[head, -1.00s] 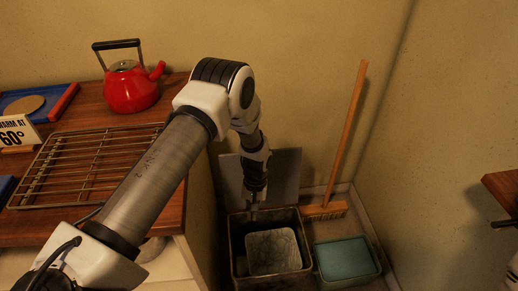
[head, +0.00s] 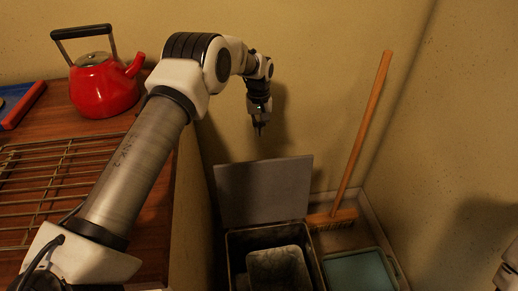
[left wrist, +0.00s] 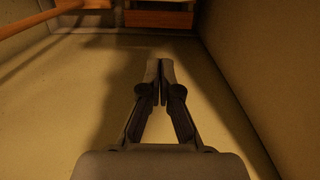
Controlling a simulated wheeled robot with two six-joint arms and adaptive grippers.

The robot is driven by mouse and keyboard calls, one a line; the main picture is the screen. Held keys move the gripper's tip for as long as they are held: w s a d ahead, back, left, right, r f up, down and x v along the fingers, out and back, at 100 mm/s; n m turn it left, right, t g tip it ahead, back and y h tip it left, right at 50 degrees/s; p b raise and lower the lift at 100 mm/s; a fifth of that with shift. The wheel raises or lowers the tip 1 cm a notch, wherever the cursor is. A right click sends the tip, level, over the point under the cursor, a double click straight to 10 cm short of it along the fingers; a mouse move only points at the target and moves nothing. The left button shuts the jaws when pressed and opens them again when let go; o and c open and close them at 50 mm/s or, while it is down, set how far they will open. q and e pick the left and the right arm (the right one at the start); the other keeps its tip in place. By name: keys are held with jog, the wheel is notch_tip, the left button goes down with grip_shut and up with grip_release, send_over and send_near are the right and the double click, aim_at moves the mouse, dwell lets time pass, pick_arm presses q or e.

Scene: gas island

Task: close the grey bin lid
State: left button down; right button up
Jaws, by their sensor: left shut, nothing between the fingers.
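The grey bin lid (head: 264,190) stands open and upright at the back edge of the grey bin (head: 236,262). The bin is open, and a lighter inner bucket (head: 280,267) shows inside it. My left gripper (head: 259,131) is shut and empty, pointing down in front of the wall. In the picture it is above the lid's top edge, apart from it. Its closed fingers also show in the left wrist view (left wrist: 160,75), where I cannot make out the lid.
A broom (head: 365,130) leans on the wall behind a teal-lidded box (head: 361,272), right of the bin. A counter at the left holds a red kettle (head: 103,84) and a wire rack (head: 60,180). The wall is close behind the lid.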

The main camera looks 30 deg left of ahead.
pick_arm(q)
notch_tip(320, 180, down, 10)
jog(key=s, duration=0.1)
jog(key=s+d+r+p, duration=0.1)
jog(key=s+d, duration=0.1)
jog(key=shift+s+d+r, duration=0.2)
jog(key=shift+d+r, duration=0.05)
jog(key=shift+r, duration=0.1)
jog(key=shift+p, duration=0.3)
